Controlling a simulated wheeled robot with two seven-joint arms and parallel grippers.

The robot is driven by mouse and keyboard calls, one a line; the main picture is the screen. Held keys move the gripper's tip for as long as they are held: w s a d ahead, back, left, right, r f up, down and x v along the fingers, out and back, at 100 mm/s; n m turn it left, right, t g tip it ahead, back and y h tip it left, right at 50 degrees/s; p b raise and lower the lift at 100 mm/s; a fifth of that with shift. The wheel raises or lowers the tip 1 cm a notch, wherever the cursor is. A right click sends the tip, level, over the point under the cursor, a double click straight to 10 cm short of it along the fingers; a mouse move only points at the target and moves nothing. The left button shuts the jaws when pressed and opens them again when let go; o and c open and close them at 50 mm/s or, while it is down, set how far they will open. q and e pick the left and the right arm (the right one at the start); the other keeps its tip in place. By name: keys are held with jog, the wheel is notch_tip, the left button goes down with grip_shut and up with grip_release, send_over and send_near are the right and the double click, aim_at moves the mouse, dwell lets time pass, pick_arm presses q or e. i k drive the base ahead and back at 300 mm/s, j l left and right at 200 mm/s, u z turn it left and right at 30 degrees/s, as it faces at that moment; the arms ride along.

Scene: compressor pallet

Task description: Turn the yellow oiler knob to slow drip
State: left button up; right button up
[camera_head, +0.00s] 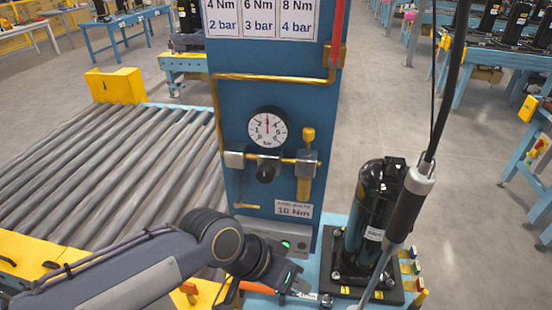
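The yellow oiler knob (308,134) sits on top of the yellow oiler body (304,185), on the right side of the blue column (285,90). A gauge (267,128) marked in bar is to its left, with its needle pointing about straight up. A black regulator knob (266,172) is below the gauge. My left gripper (297,288) is low at the foot of the column, well below the oiler knob and apart from it. Its fingers are small and dark, so I cannot tell whether they are open. My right gripper is not in view.
A black compressor (374,215) stands on a dark base right of the column. A grey tool (408,205) hangs on a cable in front of it. A roller conveyor (130,165) lies to the left. The space in front of the oiler knob looks clear.

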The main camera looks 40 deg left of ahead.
aim_at(308, 133)
jog(key=u, duration=1.5)
